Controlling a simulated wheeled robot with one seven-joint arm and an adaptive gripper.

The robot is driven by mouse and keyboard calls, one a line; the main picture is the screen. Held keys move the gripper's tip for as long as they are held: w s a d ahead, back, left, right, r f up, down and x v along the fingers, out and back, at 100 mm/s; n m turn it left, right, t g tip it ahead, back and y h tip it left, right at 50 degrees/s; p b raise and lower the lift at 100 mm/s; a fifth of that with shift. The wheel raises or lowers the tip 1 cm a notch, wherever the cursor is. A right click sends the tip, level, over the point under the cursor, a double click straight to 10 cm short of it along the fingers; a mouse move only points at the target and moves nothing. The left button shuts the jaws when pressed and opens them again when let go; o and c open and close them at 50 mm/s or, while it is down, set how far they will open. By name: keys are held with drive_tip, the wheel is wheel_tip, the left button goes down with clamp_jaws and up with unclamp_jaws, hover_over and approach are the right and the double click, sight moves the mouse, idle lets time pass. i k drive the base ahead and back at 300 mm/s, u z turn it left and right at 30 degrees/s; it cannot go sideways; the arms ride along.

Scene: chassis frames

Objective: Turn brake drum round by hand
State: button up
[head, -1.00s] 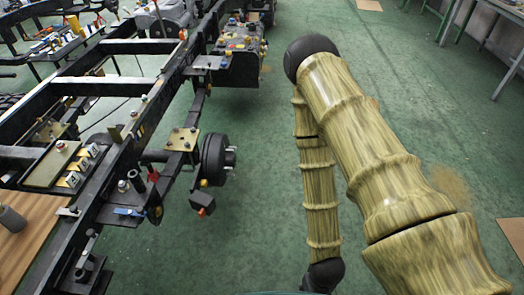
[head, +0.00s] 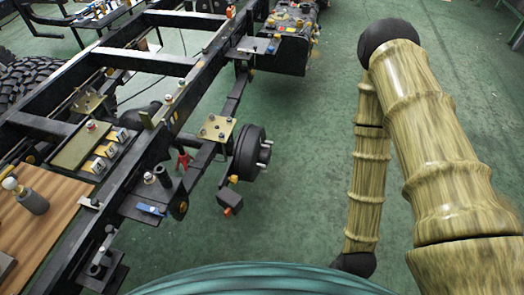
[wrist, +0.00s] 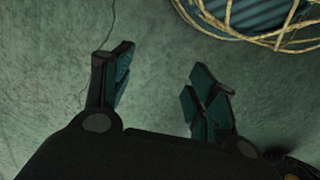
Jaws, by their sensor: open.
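The brake drum (head: 248,153) is a dark round drum with light studs on its outer face. It sits at the end of an axle on the near right side of the black chassis frame (head: 196,107), in the middle of the head view. My gripper is outside the head view; only my bamboo-patterned arm shows there, at the right, apart from the drum. In the wrist view my gripper (wrist: 158,85) is open and empty, its dark teal fingers spread over the green floor. The drum does not show in the wrist view.
A wooden board (head: 45,225) with a grey cylinder (head: 31,200) lies at the lower left. A knobbly tire (head: 40,88) stands at the left. The green floor (head: 310,150) between drum and my arm is clear.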

sight(252, 153)
drive_tip(key=z, duration=0.4)
drive_tip(key=i, duration=0.9)
drive_tip(key=z, duration=0.05)
